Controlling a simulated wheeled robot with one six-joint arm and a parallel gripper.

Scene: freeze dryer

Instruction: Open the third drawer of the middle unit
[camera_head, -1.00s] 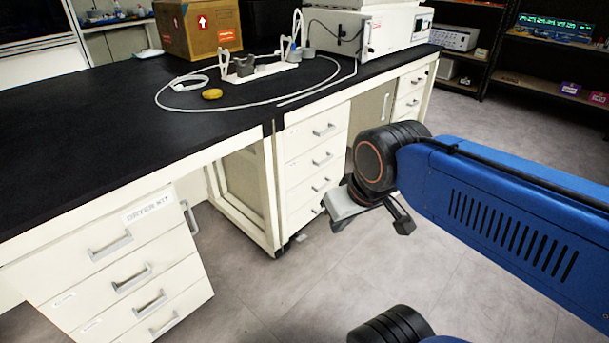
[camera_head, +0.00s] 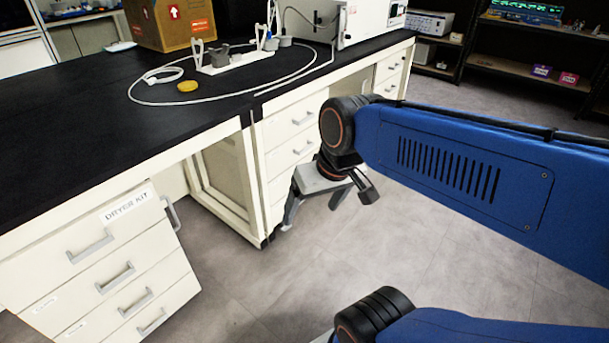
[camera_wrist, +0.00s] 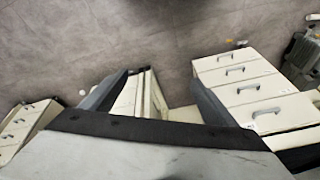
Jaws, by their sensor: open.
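The middle unit (camera_head: 275,185) is a white stack of drawers with grey bar handles under the black bench, in the centre of the head view. Its upper two drawers show shut; the third drawer is largely hidden behind my gripper. My gripper (camera_head: 312,212) is in front of this unit in the head view, its fingers apart and pointing down, with nothing between them. In the wrist view the two dark fingers (camera_wrist: 158,90) are spread, with floor and white furniture beyond them. A drawer stack (camera_wrist: 250,90) shows at right there; I cannot tell which unit it is.
A drawer unit labelled DRYER KIT (camera_head: 105,255) stands at near left. The black bench top (camera_head: 90,130) carries a cardboard box (camera_head: 170,22), a white hose and a yellow disc (camera_head: 187,86). Grey floor (camera_head: 400,245) is clear in front. Dark shelves (camera_head: 520,40) stand at back right.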

